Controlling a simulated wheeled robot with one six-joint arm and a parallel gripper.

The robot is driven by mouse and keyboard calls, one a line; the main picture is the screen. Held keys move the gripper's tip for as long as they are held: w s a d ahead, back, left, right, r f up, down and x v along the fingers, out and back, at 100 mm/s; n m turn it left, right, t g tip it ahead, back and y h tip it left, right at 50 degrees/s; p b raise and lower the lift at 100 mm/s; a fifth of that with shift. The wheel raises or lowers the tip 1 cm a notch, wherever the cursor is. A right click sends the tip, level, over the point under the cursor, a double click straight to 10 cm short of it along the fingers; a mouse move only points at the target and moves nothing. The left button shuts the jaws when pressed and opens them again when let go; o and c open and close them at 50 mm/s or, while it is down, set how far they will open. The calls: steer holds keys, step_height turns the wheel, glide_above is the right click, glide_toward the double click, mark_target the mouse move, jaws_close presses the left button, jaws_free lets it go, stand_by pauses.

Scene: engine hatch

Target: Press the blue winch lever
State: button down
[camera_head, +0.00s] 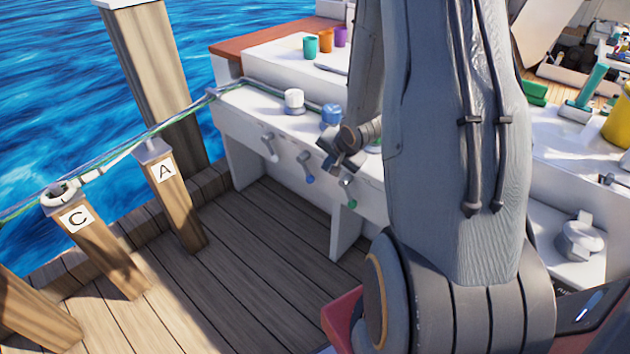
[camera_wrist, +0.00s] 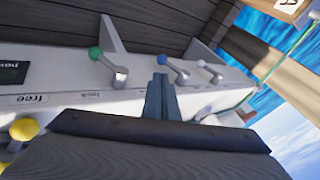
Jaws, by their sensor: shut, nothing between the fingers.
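The blue winch lever (camera_head: 307,167) hangs on the front face of the white bench, its blue knob at the lower end. In the wrist view the blue lever (camera_wrist: 174,70) lies just beyond and slightly right of my fingertips, its knob pointing away from the bench. My gripper (camera_head: 326,155) is shut and empty, close to the bench front near the blue lever. The closed fingers also show in the wrist view (camera_wrist: 160,78). I cannot tell whether they touch the lever; a gap seems to show. The blue winch (camera_head: 331,116) stands on the bench above.
A white lever (camera_head: 268,147) and a green-knobbed lever (camera_head: 350,203) flank the blue one. A white winch (camera_head: 294,101) carries a green rope. Posts A (camera_head: 172,195) and C (camera_head: 100,245) stand left. The deck (camera_head: 260,240) before the bench is clear.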

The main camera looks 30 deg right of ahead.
mark_target(312, 179)
steer(key=f+m, duration=0.1)
steer(key=w+d+f+m+t, duration=0.1)
steer(key=d+f+y, duration=0.1)
steer(key=f, duration=0.1)
steer(key=shift+w+d+m+t+b, duration=0.15)
steer(key=shift+d+m+t+b, duration=0.15)
steer(key=shift+m, duration=0.1)
steer(key=x, duration=1.4)
